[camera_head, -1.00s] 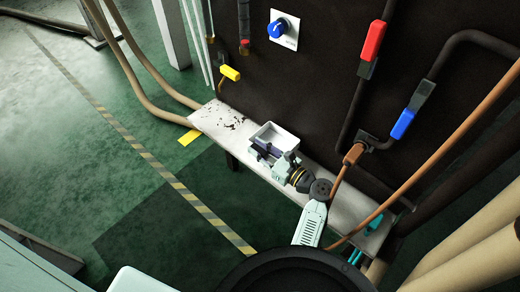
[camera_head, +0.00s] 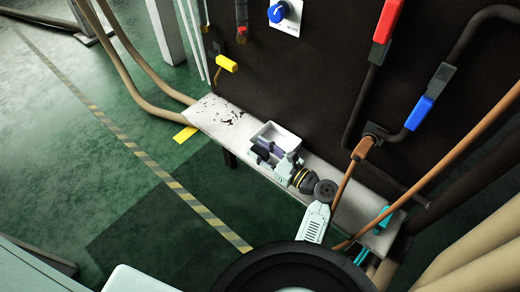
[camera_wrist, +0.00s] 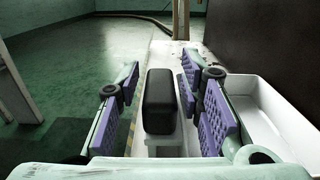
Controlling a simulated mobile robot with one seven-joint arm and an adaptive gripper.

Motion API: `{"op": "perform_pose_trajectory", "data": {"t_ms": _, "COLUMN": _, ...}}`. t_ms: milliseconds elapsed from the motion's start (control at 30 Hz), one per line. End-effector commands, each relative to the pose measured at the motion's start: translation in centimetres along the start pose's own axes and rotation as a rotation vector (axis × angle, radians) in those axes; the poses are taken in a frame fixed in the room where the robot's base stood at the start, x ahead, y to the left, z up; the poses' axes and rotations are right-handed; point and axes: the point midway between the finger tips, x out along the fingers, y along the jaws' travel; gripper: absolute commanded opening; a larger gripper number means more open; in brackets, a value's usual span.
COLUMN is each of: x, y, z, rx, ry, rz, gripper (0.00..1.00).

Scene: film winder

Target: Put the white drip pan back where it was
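The white drip pan (camera_head: 277,131) is a shallow rectangular tray on the narrow grey bench (camera_head: 222,120) against the dark wall; it also shows in the wrist view (camera_wrist: 262,118) at right, upright and apparently empty. A black rounded block (camera_wrist: 160,100) on a white base, seemingly the pan's handle, stands beside the tray. My gripper (camera_head: 263,149) is low at the pan's near side. In the wrist view my gripper (camera_wrist: 160,76) is open, its purple-padded fingers on either side of the black block. A gap shows on the left; contact on the right is unclear.
The wall carries a blue knob (camera_head: 277,12), a red lever (camera_head: 386,22), a blue lever (camera_head: 418,113) and a yellow lever (camera_head: 227,63). An orange-brown pipe end (camera_head: 363,148) hangs over the bench to the right. The bench's left end is clear apart from dark flecks.

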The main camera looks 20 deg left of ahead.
Motion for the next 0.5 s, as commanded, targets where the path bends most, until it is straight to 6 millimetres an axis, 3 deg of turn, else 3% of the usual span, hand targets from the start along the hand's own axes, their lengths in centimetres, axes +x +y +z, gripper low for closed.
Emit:
{"op": "perform_pose_trajectory", "data": {"t_ms": 400, "x": 0.0, "y": 0.0, "z": 0.3, "rx": -0.001, "ry": 0.000, "rz": 0.000, "gripper": 0.41}}
{"op": "perform_pose_trajectory", "data": {"t_ms": 500, "x": -1.1, "y": -0.1, "z": 0.1, "rx": 0.001, "ry": 0.000, "rz": -0.002, "gripper": 0.41}}
